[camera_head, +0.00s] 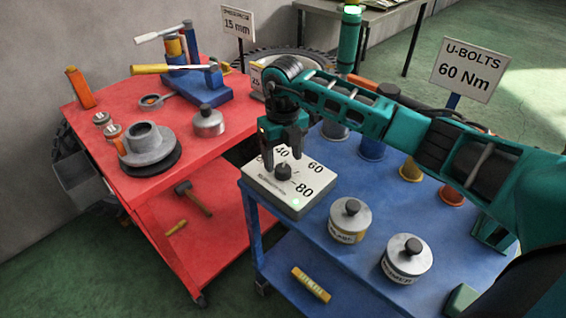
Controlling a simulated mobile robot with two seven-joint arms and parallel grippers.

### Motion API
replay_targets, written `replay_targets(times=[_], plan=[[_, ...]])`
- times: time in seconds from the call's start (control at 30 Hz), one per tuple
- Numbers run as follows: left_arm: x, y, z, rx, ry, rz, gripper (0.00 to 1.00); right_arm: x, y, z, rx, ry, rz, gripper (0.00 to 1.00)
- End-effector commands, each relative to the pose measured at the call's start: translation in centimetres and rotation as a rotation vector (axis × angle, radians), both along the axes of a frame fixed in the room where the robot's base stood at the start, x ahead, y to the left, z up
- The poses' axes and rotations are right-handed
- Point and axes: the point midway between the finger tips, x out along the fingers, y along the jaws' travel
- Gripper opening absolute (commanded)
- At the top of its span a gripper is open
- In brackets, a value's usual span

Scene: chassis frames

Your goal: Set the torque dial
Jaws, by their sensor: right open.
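The torque dial is a white-topped box (262,190) at the left corner of the blue cart, marked 40, 60 and 80, with part of its scale hidden behind my gripper. Its dark round knob (283,172) stands in the middle of the face. Which mark the knob points to is too small to tell. A small green light shows near the box's front corner. My right gripper (281,159) points down, open, with its fingers just over and around the knob's far side; I cannot tell if they touch it. A sign (468,68) reads "U-BOLTS 60 Nm". My left gripper is not in view.
On the blue cart (310,232), two lidded metal tins (350,222) (406,262) stand right of the dial, and several coloured cups stand behind under my right arm. The red cart (190,150) at left holds a hub, a vise-like blue tool and jars.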

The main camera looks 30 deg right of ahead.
Motion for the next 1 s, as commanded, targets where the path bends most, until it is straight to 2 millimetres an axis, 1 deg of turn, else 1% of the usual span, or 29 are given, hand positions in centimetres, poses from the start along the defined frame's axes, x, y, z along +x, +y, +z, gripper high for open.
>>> replay_targets(times=[0.03, 0.2, 0.33, 0.57, 1.0], plan=[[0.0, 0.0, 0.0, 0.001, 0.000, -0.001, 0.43, -0.1, 0.0, -0.9, 0.000, 0.002, 0.000, 0.68], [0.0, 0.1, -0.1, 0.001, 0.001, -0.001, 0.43, 0.0, 0.0, -2.5, 0.001, 0.000, 0.001, 0.68], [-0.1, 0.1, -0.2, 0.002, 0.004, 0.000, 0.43, 0.0, 0.0, -2.9, 0.000, -0.001, 0.001, 0.68], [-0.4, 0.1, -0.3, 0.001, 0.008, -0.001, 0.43, 0.0, 0.0, -2.9, 0.001, -0.001, 0.001, 0.68], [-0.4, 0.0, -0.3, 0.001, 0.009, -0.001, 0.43, 0.0, 0.0, -2.9, 0.001, -0.001, 0.001, 0.25]])
